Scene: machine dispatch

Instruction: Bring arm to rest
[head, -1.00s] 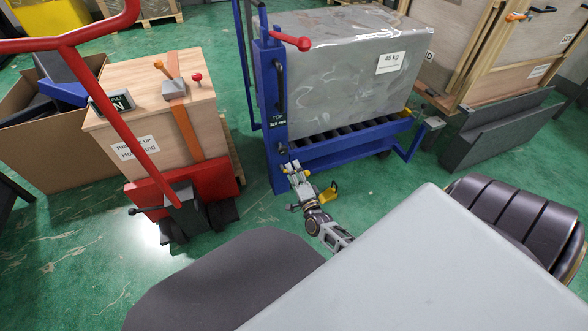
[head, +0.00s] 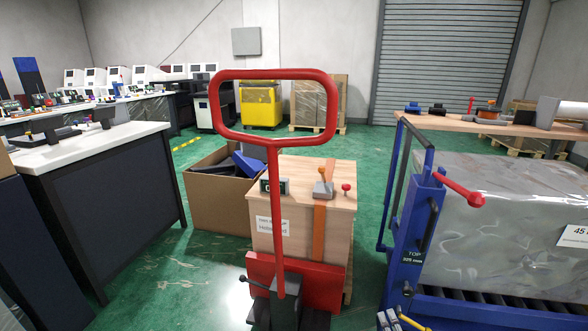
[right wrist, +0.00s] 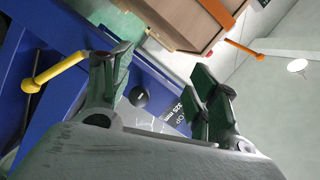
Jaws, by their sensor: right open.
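My right gripper (head: 389,319) shows only at the bottom edge of the head view, in front of the blue lift cart (head: 402,262); most of my arm is cut off. In the right wrist view my right gripper (right wrist: 163,88) has its two dark fingers spread apart, with nothing between them but the cart behind. A yellow lever (right wrist: 55,76) shows to the left of the fingers there, and a dark round knob (right wrist: 138,97) lies behind the gap. I cannot tell how far the fingers are from the cart. My left gripper is not in view.
A red pallet jack (head: 276,190) stands by a wooden crate (head: 335,215). A wrapped grey load (head: 500,215) sits on the blue cart. A cardboard box (head: 205,195) and a white-topped counter (head: 90,145) are at left. Green floor is clear between counter and jack.

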